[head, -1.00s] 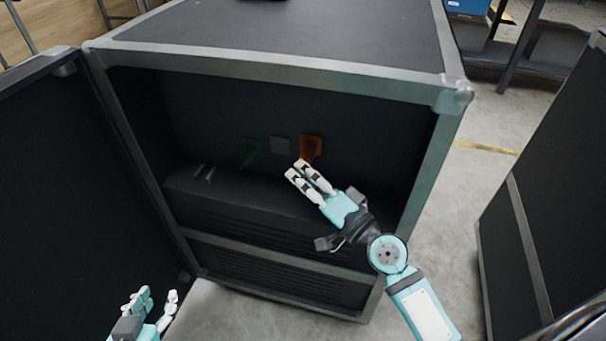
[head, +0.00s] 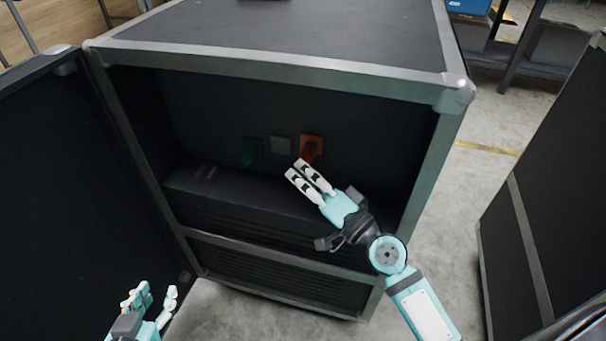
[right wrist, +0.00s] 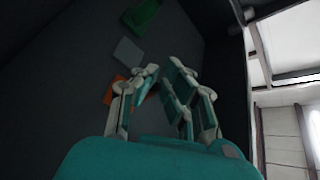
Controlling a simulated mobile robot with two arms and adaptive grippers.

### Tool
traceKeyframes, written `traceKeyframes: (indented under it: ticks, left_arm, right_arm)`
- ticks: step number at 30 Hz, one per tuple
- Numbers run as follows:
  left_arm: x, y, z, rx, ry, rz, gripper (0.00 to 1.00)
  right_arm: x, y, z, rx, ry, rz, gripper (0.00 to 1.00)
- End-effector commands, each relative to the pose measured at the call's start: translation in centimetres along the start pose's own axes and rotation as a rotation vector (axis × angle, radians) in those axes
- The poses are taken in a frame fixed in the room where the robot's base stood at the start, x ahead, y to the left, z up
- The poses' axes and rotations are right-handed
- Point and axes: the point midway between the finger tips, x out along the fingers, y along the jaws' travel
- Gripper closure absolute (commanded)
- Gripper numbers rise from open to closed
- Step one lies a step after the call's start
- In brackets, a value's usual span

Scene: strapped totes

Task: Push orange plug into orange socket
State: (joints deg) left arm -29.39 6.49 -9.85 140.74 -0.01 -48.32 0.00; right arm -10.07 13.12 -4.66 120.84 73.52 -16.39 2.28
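The orange socket (head: 318,141) is a square plate on the dark back wall inside the cabinet. The orange plug (head: 308,152) sits at its front; whether it is fully in cannot be told. My right gripper (head: 304,166) has its fingertips just below and in front of the plug. In the right wrist view my right gripper's fingers (right wrist: 163,72) stand apart with nothing visible between them. Orange (right wrist: 108,96) shows there behind the left finger, which partly hides the plug and socket. My left gripper (head: 152,291) is open and empty at the lower left, outside the cabinet.
A grey square plate (head: 280,145) and a green plug and socket (head: 250,150) are left of the orange socket. A dark ledge (head: 230,195) runs below them inside the cabinet (head: 270,57). An open door panel (head: 45,190) stands at left, and another dark panel (head: 555,190) at right.

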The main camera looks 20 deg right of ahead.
Motion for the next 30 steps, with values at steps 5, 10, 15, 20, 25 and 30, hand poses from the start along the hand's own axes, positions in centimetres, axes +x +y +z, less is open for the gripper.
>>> traceKeyframes:
  ticks: [5,10,15,20,25,30]
  left_arm:
    - [0.06,0.04,-0.45,0.001,0.020,0.001,0.65]
    - [0.06,0.10,-0.43,0.001,0.019,0.002,0.65]
    - [0.09,0.12,-0.40,0.001,0.020,0.003,0.65]
    - [0.10,0.16,-0.62,0.001,0.031,0.004,0.65]
    - [0.11,0.17,-0.63,0.001,0.031,0.004,0.65]
    - [0.11,0.18,-0.63,0.001,0.031,0.004,0.65]
  right_arm:
    - [0.03,-0.03,-0.02,-0.002,0.002,-0.001,1.00]
    - [0.03,-0.03,-0.03,-0.002,0.002,-0.001,1.00]
    - [0.09,0.06,-0.12,-0.003,0.002,-0.001,1.00]
    - [0.16,0.13,-0.22,-0.002,0.002,-0.001,0.88]
    - [0.16,0.14,-0.22,-0.002,0.002,-0.001,0.67]
    - [0.15,0.15,-0.20,-0.002,0.002,0.000,0.67]
